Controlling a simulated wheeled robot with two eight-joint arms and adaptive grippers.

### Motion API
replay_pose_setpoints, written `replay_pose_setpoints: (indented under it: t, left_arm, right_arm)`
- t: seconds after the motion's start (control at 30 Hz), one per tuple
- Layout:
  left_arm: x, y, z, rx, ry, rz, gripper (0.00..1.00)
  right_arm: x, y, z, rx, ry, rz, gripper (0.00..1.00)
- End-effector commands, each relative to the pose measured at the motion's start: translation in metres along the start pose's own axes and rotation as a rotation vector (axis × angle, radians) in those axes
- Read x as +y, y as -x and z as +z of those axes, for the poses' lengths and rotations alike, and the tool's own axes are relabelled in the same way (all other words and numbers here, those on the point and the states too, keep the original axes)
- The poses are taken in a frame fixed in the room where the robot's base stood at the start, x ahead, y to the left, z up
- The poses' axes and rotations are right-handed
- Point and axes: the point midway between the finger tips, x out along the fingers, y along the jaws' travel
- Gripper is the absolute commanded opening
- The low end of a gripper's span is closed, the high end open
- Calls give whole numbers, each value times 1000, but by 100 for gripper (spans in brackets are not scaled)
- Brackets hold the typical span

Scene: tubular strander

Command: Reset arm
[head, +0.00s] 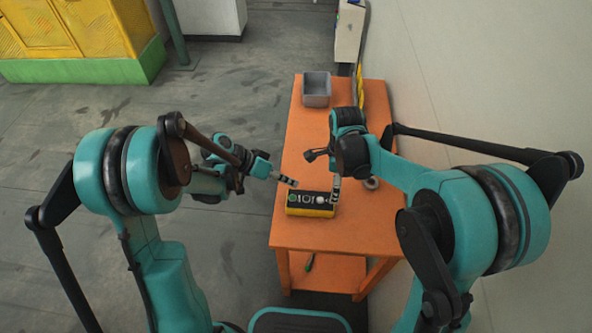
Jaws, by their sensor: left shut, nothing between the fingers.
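My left gripper (292,182) reaches in from the left, with its fingers shut and empty. Its tip is just above and left of a small yellow and black box (311,210) on the orange table (335,238). The box has several round items on its top, one greenish and one whitish. My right gripper (335,190) points down by the box's right rear corner, partly hidden by its own arm. I cannot tell whether it is open, or whether it touches the box.
A grey bin (316,101) stands at the table's far end. A small grey ring (372,183) lies near its right edge. A wall (460,80) runs close on the right; open floor (230,95) lies left.

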Motion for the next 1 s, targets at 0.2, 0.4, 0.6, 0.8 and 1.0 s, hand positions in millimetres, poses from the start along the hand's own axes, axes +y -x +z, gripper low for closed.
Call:
replay_pose_setpoints:
  t: [0.2, 0.4, 0.6, 0.8, 1.0]
  left_arm:
    - [0, 0, 0, 0, 0, 0, 0]
    - [8, 13, 0, -11, 37, -60, 0]
    - [31, 53, 11, -22, 146, -256, 0]
    - [51, 96, 38, 8, 236, -471, 0]
    - [66, 134, 73, 80, 288, -667, 0]
  right_arm:
    - [0, 2, 0, 0, 0, 0, 92]
    - [9, 18, -11, -7, 100, -41, 92]
    - [40, 57, -42, 8, 428, -175, 92]
    - [80, 84, -72, 95, 795, -316, 92]
    - [120, 92, -97, 251, 1149, -426, 92]
